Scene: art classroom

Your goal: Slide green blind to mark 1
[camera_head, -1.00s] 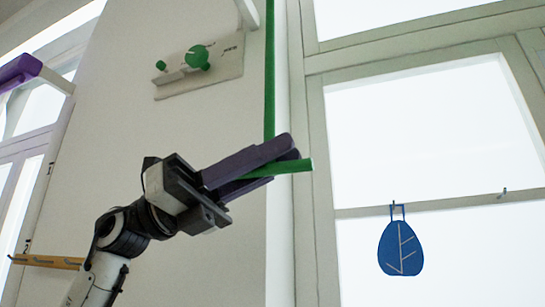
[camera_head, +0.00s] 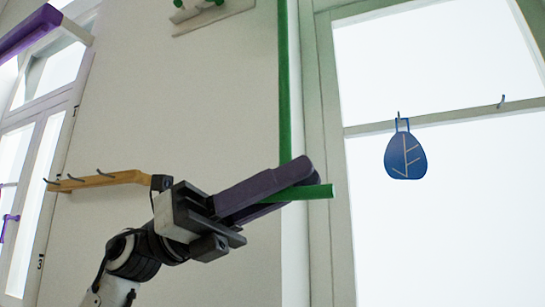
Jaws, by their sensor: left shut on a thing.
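A green vertical rod (camera_head: 284,90) hangs down beside the window frame. At its lower end a green crossbar (camera_head: 318,192) sticks out to the right. My left gripper (camera_head: 298,180) is shut on this green bar, its purple fingers around it. The bar's left part is hidden between the fingers. The green blind's cloth is not visible, and I cannot make out mark 1. A small mark like a "3" shows on the left window's frame (camera_head: 41,262). My right gripper is not in view.
A wooden hook rail (camera_head: 100,180) is on the wall behind my arm. A purple roller (camera_head: 30,32) is at upper left. The wall (camera_head: 190,90) between is bare.

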